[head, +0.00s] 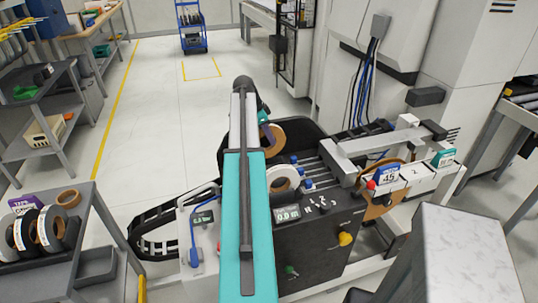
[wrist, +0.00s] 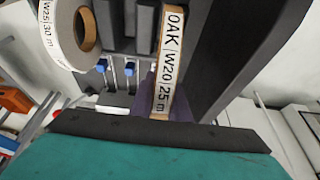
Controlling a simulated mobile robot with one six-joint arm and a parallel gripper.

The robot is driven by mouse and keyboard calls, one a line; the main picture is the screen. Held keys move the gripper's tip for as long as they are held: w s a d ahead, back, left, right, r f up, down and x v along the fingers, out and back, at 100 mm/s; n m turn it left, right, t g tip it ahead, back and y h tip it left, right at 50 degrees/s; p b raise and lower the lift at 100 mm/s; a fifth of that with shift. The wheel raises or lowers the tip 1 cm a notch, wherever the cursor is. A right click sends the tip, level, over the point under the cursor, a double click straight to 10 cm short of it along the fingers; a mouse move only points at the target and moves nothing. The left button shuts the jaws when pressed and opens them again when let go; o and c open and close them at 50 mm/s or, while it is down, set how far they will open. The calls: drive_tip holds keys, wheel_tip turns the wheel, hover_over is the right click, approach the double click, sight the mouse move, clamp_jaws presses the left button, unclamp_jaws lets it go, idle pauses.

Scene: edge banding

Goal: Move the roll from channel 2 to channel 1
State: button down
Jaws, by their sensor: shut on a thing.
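The oak roll (wrist: 172,62) stands edge-on in the middle of the wrist view, its label reading "OAK W20 25 m". In the head view the brown roll (head: 274,139) shows just right of my arm, partly hidden by it. My gripper (wrist: 160,104) is shut on this roll at its near edge; the fingers are mostly hidden. A white roll (wrist: 67,38), label ending "W25 30 m", is left of it in the wrist view. In the head view this white roll (head: 284,179) sits nearer the front of the machine.
The edge banding machine (head: 318,235) has blue knobs (head: 308,183) beside the rolls and a panel with a display. A cart (head: 70,255) with several rolls stands at the left. A grey cabinet (head: 455,255) is at the front right.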

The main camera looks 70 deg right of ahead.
sight(269, 148)
drive_tip(key=shift+f+p, duration=0.45)
drive_tip(key=shift+f, duration=1.45)
drive_tip(key=shift+f+p, duration=0.6)
drive_tip(key=shift+f, duration=1.25)
drive_tip(key=shift+f, duration=0.35)
drive_tip(key=c, duration=1.7)
unclamp_jaws()
drive_tip(key=shift+r, duration=0.1)
